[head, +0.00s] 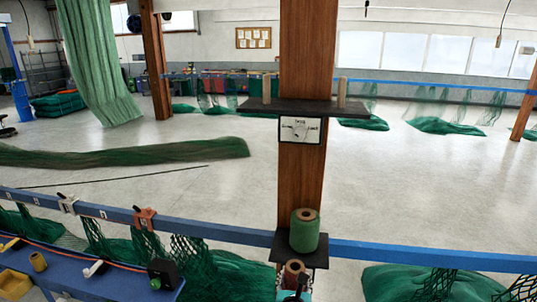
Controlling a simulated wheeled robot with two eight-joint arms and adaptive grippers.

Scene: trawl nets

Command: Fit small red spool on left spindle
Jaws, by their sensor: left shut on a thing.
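The small red spool (293,270) is at the bottom centre, upright, with a pale hollow core showing on top. My left gripper (295,288) is shut on it from below; the frame edge cuts off much of the gripper. The left spindle (266,89) is a bare wooden peg standing on the dark upper shelf (305,108) on the wooden post. The spool is well below the shelf and apart from the spindle. My right gripper is not in view.
A similar bare peg (342,92) stands at the upper shelf's right. A large green spool (304,231) stands on a lower dark shelf (318,257), just above the red spool. A blue rail (400,254) crosses at post level, with green nets hanging. A blue bench (90,268) is lower left.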

